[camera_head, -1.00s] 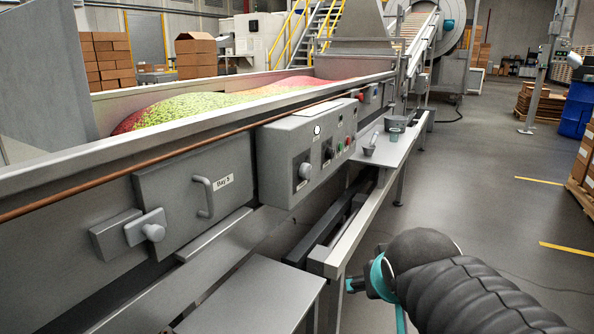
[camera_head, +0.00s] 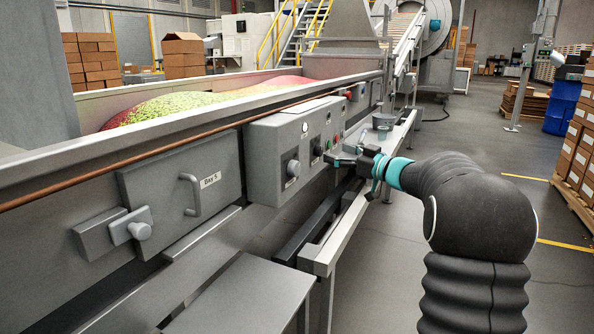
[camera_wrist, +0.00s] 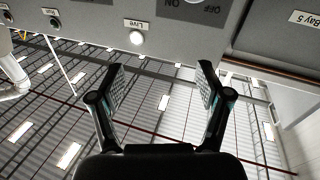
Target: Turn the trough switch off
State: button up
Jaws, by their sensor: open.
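The grey control box (camera_head: 275,165) is mounted on the trough's side. Its front carries a round grey rotary knob (camera_head: 293,168), a white lamp and small buttons. In the wrist view, ON and OFF lettering on a dark plate (camera_wrist: 190,12) shows at the top edge, near a lit lamp labelled Live (camera_wrist: 137,37). Only a sliver of the switch (camera_wrist: 194,1) shows there, so its setting cannot be read. My gripper (camera_head: 338,161) is in front of the box, right of the knob. In the wrist view my gripper (camera_wrist: 163,75) is open, with nothing between its fingers.
A Bay 5 hatch (camera_head: 185,183) with a handle is left of the box. A narrow shelf (camera_head: 385,150) with a grey cup (camera_head: 382,122) runs beyond my gripper. A metal ledge (camera_head: 240,295) lies below. Floor on the right is free up to stacked boxes.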

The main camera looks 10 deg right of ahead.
aim_at(297, 168)
notch_tip(297, 168, down, 6)
jog(key=s+n+g+y, duration=0.1)
jog(key=n+g+y, duration=0.1)
jog(key=g+y, duration=0.15)
jog(key=shift+g, duration=0.35)
jog(key=x, duration=1.2)
jog(key=shift+w+a+f, duration=0.15)
jog(key=shift+w+f, duration=0.05)
jog(key=shift+w, duration=0.25)
jog(key=c, duration=1.1)
